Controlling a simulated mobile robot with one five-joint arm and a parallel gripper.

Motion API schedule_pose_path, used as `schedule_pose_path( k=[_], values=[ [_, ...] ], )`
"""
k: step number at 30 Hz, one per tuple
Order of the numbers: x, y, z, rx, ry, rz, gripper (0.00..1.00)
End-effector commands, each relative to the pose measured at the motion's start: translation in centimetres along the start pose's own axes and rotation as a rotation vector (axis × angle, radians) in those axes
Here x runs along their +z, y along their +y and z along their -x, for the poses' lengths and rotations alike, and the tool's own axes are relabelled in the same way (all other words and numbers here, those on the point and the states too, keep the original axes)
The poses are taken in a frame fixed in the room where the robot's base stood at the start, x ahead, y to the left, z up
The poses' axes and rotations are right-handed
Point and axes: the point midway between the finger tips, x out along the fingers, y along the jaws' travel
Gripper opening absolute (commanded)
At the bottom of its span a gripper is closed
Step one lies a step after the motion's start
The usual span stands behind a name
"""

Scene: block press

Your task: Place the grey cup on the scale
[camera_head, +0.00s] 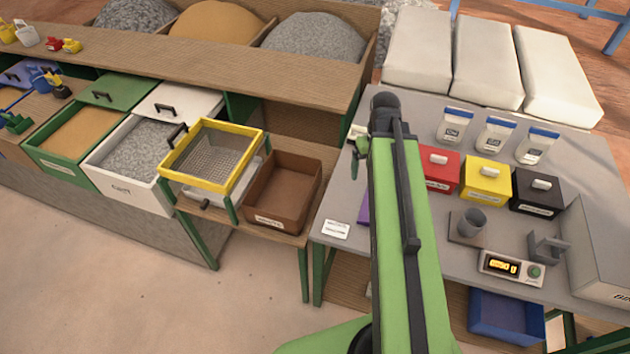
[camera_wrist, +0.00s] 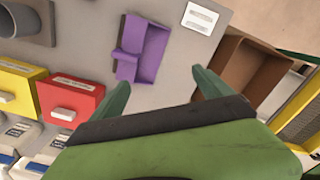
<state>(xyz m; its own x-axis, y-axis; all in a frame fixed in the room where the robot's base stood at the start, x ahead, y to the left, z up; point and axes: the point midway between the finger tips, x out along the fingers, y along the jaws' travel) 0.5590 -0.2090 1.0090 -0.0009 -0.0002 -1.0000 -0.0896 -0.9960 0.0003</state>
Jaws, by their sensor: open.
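The grey cup (camera_head: 468,227) stands upright on a small brown-grey mat (camera_head: 452,240) on the grey table. It also shows at the top left of the wrist view (camera_wrist: 33,20), partly cut off. The scale (camera_head: 497,268), a pale box with a lit display and a green knob, lies to the right of the cup and nearer the front edge. A grey upright-sided piece (camera_head: 548,248) stands just behind it; whether it belongs to the scale I cannot tell. My gripper (camera_wrist: 160,87) is open and empty, apart from the cup. In the head view my arm largely hides it.
A purple holder (camera_wrist: 147,52) lies beyond my fingertips. Red (camera_head: 440,168), yellow (camera_head: 486,181) and black (camera_head: 540,192) boxes stand behind the cup. A large grey box (camera_head: 602,262) stands right of the scale. A brown tray (camera_head: 283,190) is left of the table.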

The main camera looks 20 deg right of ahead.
Motion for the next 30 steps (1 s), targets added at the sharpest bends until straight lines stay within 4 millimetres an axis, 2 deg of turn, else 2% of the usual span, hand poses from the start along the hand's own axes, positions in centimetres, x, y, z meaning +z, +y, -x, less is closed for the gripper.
schedule_pose_path(
  k=[1, 3, 6, 9, 12, 19, 24, 30],
  values=[
    [-0.4, -5.0, 0.0, 0.000, 0.000, 0.035, 0.90],
    [-0.6, -10.6, 0.0, 0.001, -0.001, 0.057, 0.90],
    [-0.2, -16.4, 0.0, 0.001, 0.000, 0.080, 0.90],
    [0.3, -20.1, 0.0, 0.001, 0.000, 0.091, 0.90],
    [0.4, -21.3, 0.0, 0.001, 0.000, 0.093, 0.90],
    [0.3, -21.2, -0.2, 0.000, 0.000, 0.092, 0.90],
    [0.3, -21.1, -3.4, 0.000, 0.000, 0.092, 0.90],
    [0.3, -21.1, -2.8, 0.000, 0.000, 0.092, 0.90]
  ],
)
